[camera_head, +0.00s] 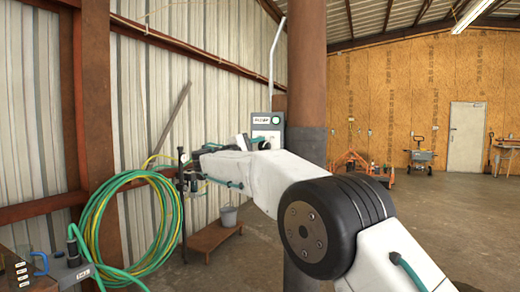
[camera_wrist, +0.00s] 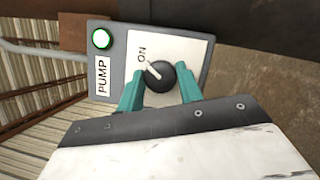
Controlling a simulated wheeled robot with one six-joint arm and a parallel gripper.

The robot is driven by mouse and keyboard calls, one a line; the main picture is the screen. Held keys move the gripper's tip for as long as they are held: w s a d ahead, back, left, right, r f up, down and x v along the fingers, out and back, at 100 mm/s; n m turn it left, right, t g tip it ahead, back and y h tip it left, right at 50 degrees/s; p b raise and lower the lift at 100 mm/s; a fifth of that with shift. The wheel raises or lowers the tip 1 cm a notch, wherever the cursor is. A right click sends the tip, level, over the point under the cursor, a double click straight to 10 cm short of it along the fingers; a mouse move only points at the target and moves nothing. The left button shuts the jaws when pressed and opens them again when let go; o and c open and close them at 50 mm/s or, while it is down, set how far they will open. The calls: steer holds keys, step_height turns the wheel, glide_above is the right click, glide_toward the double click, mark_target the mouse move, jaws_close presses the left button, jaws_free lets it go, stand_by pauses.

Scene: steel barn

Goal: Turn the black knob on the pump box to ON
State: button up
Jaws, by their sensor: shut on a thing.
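The pump box (camera_wrist: 196,54) is a grey box with a white dial plate, a "PUMP" label and a round white lamp with a green rim. The black knob (camera_wrist: 164,73) is on the plate, and its white pointer points up-left, roughly toward the word "ON". My gripper (camera_wrist: 161,90) has its teal fingers on either side of the knob and is shut on it.
The brown steel column (camera_head: 306,90) stands just right of the box. A green and yellow hose coil (camera_head: 95,232) hangs at the left. A low wooden bench (camera_head: 207,237) with a grey bucket (camera_head: 228,216) is below. The concrete floor at the right is mostly open.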

steer(key=o, duration=1)
steer(key=shift+a, duration=0.1)
steer(key=v, duration=0.7)
steer(key=shift+s+a, duration=0.25)
steer(key=shift+s, duration=0.05)
